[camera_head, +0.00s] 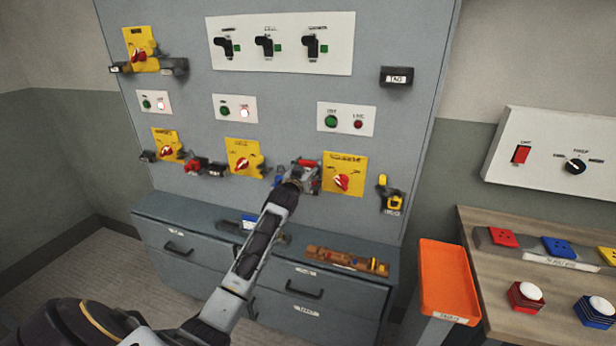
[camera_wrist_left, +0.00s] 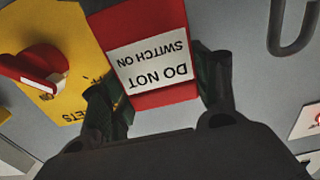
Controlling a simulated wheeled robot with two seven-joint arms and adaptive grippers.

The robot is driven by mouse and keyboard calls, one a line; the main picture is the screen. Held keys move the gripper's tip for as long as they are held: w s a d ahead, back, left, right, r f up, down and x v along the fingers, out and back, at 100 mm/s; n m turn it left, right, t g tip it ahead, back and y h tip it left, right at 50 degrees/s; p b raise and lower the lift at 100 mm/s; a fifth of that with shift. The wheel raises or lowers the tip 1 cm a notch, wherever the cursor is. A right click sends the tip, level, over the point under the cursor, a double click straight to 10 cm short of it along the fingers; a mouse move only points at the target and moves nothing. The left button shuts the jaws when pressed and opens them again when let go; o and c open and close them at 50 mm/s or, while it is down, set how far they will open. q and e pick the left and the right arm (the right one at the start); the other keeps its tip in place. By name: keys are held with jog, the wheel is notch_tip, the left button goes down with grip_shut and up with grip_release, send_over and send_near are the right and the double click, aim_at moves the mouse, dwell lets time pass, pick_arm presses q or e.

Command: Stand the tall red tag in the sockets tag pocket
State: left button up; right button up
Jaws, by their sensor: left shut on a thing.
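My left gripper (camera_head: 293,186) is at the grey panel, just left of the yellow sockets switch plate (camera_head: 343,174). It is shut on the red tag (camera_wrist_left: 145,35), which reads "DO NOT SWITCH ON" upside down in the left wrist view. The tag lies between the two dark fingers (camera_wrist_left: 160,98), beside the yellow plate with its red handle (camera_wrist_left: 40,68). In the head view the red tag (camera_head: 308,170) is small and partly covered. The sockets tag pocket cannot be made out behind the tag and gripper. My right gripper is out of view.
Other yellow switch plates (camera_head: 243,157) with dark fittings are to the left. A black "TAG" holder (camera_head: 397,76) is at the upper right. Drawers (camera_head: 300,288) stand below, with a brown rail (camera_head: 345,262) on top. An orange tray (camera_head: 448,283) is beside the wooden bench (camera_head: 475,232).

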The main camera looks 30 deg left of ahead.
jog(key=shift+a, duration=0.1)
pick_arm(q)
jog(key=shift+f, duration=1.75)
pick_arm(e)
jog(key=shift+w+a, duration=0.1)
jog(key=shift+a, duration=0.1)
pick_arm(q)
jog(key=shift+f, duration=0.1)
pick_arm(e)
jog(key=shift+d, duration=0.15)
pick_arm(q)
jog(key=o, duration=0.9)
jog(key=shift+c, duration=0.2)
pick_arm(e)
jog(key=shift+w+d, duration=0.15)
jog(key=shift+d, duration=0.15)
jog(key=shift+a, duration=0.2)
